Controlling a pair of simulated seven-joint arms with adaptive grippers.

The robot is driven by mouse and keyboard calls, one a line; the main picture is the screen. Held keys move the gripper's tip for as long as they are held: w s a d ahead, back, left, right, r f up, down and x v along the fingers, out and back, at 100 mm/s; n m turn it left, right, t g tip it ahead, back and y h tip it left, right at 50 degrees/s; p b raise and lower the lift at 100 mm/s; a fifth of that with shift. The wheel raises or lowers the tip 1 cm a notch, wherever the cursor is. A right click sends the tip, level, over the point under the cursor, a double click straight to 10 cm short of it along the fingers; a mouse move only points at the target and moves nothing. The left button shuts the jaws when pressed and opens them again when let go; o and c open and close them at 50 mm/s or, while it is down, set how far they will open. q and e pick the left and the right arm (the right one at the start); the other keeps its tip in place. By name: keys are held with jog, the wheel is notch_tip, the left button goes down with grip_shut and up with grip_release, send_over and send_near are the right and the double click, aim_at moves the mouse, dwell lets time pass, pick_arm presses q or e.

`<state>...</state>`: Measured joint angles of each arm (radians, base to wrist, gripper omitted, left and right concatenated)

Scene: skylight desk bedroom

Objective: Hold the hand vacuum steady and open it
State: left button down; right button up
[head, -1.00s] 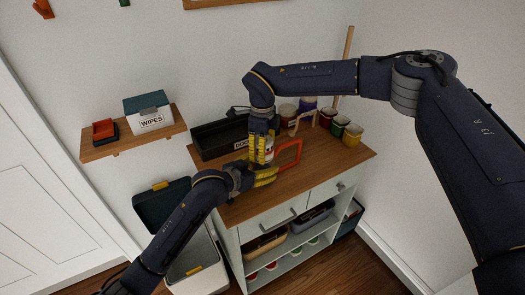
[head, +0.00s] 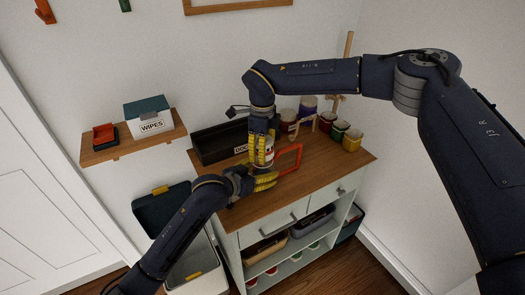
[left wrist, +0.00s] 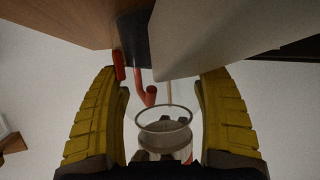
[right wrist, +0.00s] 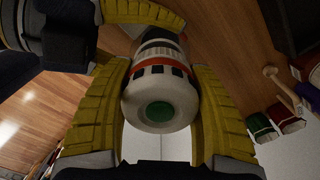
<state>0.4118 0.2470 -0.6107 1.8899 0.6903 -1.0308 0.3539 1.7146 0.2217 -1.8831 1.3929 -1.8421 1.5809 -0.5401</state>
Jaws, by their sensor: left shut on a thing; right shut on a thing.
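The hand vacuum (head: 268,151) is a white and grey cylinder with a red loop handle (head: 299,156), held just above the wooden cabinet top. My right gripper (head: 262,142) is shut around its body from above. In the right wrist view its white end (right wrist: 158,108) with a green round centre sits between the yellow fingers. My left gripper (head: 268,180) is shut on it from the lower left. In the left wrist view a clear cup part (left wrist: 163,128) lies between the fingers, with the red handle beyond. The fingers hide much of the vacuum in the head view.
A black tray (head: 213,145) stands behind on the cabinet top (head: 315,170). A wall shelf (head: 105,152) holds a wipes box (head: 150,118). The front right of the top is clear.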

aim_at(270, 143)
jog(key=shift+r, duration=0.15)
jog(key=shift+r, duration=1.9)
pick_arm(q)
grip_release()
